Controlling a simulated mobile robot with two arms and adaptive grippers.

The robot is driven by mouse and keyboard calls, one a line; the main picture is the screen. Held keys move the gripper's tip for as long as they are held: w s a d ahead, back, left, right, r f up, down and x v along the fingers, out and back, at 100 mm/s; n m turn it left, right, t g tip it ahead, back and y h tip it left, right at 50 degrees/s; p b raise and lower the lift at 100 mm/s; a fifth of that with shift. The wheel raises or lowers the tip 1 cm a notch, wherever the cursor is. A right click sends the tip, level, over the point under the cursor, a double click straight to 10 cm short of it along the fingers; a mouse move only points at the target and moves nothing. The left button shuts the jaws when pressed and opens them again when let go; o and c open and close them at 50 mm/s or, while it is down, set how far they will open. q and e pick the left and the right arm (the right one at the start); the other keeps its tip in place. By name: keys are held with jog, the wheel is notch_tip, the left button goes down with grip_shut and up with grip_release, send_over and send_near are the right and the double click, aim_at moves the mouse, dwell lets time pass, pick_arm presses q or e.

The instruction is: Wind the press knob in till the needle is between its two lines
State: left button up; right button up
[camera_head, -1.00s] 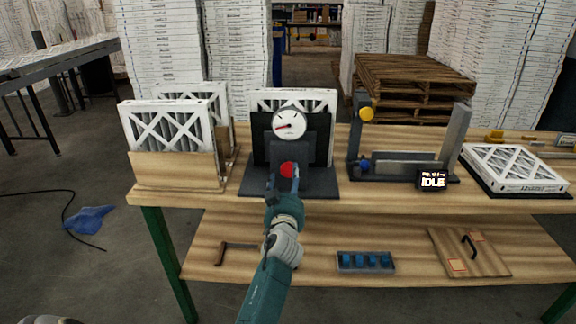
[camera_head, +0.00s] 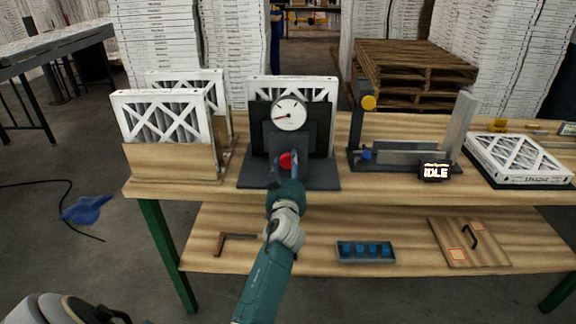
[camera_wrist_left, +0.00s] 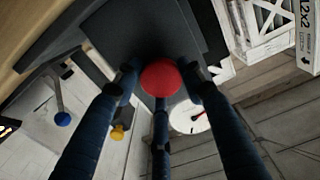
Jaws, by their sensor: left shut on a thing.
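The red press knob (camera_head: 287,161) sticks out from the front of the dark press (camera_head: 254,177) in the middle of the bench. My left gripper (camera_head: 290,166) is shut on the knob. In the left wrist view the red knob (camera_wrist_left: 161,79) sits between the blue fingers of my gripper (camera_wrist_left: 160,88). The white dial (camera_head: 289,112) is above the knob, and its red needle points left and slightly down. The two lines on the dial are too small to make out. The dial (camera_wrist_left: 188,117) is partly hidden behind a finger in the wrist view.
White filters stand in a wooden rack (camera_head: 172,163) to the left. A dark fixture (camera_head: 400,168) with yellow and blue knobs and a display reading IDLE (camera_head: 435,171) is to the right. A filter (camera_head: 517,160) lies at the far right. The lower shelf holds a blue-filled tray (camera_head: 365,252).

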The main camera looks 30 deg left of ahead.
pick_arm(q)
jog(key=shift+s+f+m, duration=0.1)
jog(key=shift+f+m, duration=0.15)
jog(key=shift+m, duration=0.6)
jog(key=shift+f+m, duration=0.2)
jog(key=shift+m, duration=0.65)
dwell(2.0)
jog(key=shift+a+m, duration=0.1)
jog(key=shift+m, duration=1.2)
dwell(1.8)
jog(key=o, duration=1.1)
jog(key=shift+a+r, duration=0.1)
jog(key=shift+r, duration=0.05)
jog(key=v, duration=0.7)
jog(key=shift+s+d, duration=0.15)
jog(key=shift+d, duration=0.05)
